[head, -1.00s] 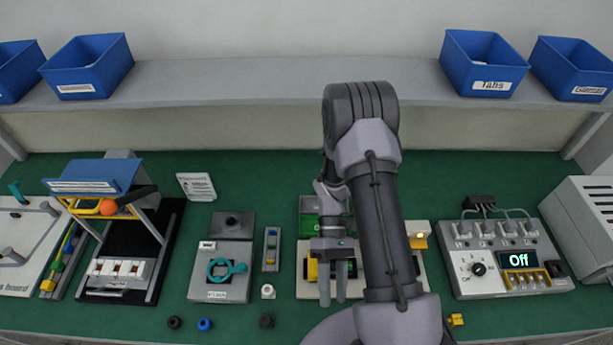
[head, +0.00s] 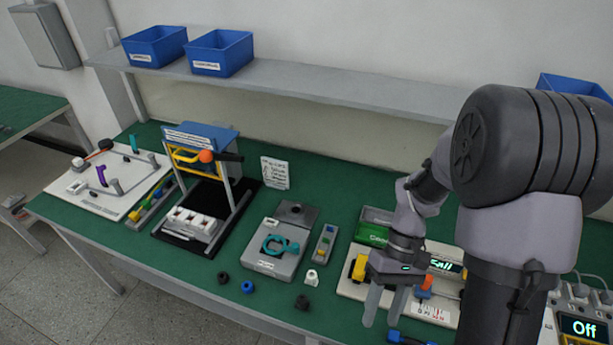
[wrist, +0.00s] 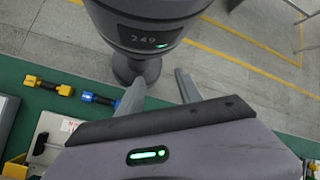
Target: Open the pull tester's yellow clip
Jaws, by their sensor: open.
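The pull tester (head: 347,288) is a pale base on the green bench, with a lit display (head: 443,265) and an orange part (head: 426,284). Its yellow clip (head: 360,267) stands at its left side. Whether the clip is open or shut is too small to tell. My gripper (head: 384,316) points down in front of the tester, just right of the clip in the picture and apart from it. Its two fingers are spread and empty; they also show in the wrist view (wrist: 159,80). My arm hides the tester's right part.
A grey fixture with a teal ring (head: 280,245) stands left of the tester. Loose small parts, including a blue one (head: 247,287), lie near the front edge. Yellow (wrist: 48,85) and blue (wrist: 100,98) connectors lie on the bench. A shelf (head: 300,90) runs behind.

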